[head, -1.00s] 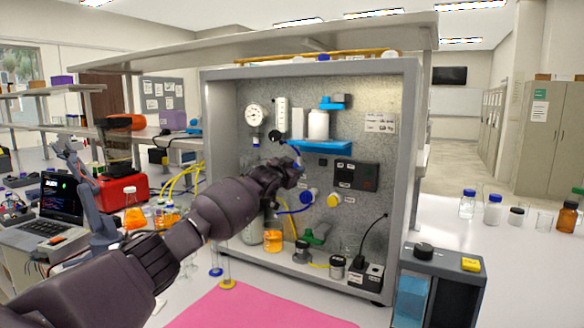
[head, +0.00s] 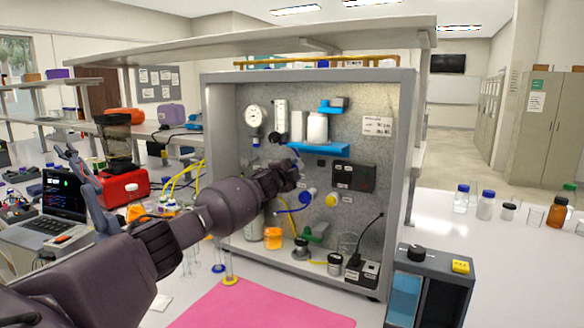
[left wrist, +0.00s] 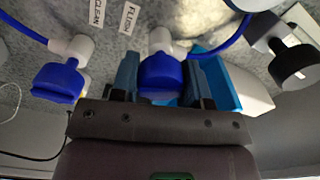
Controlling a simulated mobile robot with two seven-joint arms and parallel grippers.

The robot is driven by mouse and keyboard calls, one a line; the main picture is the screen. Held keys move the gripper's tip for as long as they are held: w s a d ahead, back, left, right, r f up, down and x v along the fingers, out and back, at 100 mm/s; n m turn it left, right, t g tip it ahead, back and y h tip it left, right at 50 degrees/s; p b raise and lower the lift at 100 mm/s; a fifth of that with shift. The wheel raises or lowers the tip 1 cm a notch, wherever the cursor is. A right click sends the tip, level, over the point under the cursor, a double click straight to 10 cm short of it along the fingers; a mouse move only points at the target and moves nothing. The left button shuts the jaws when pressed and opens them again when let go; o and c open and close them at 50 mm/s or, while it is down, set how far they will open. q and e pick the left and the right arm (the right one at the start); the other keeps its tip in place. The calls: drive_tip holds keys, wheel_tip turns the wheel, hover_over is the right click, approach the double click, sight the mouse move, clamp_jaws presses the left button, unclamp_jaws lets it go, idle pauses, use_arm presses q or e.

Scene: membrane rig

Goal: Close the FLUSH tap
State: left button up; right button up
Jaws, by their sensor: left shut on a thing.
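The FLUSH tap's blue knob (left wrist: 162,75) shows in the left wrist view, on a white body beside a FLUSH label (left wrist: 131,18). My left gripper (left wrist: 160,85) is shut on it, one finger on each side of the knob. In the head view my left gripper (head: 290,174) is at the rig's back panel (head: 270,130) and mostly hides this tap. A second blue tap (left wrist: 62,80) with its own label is to the left in the wrist view, apart from the fingers. My right gripper is not in view.
A yellow knob (head: 332,200), a green valve (head: 316,234) and a dark control box (head: 353,177) are on or near the panel. A blue shelf (head: 319,148) holds white bottles above. An orange-filled jar (head: 273,238) stands below my arm. The pink mat (head: 255,305) is clear.

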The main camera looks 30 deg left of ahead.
use_arm(q)
drive_tip(key=m, duration=0.3)
drive_tip(key=shift+p, duration=0.4)
drive_tip(key=shift+f+m, duration=0.1)
drive_tip(key=shift+m, duration=0.8)
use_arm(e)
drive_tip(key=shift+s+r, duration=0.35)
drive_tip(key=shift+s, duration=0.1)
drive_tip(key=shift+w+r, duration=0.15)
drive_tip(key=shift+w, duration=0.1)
use_arm(q)
drive_tip(key=o, duration=0.9)
drive_tip(key=shift+o, duration=0.2)
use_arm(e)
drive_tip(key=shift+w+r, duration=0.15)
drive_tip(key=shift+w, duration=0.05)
use_arm(q)
drive_tip(key=shift+s, duration=0.1)
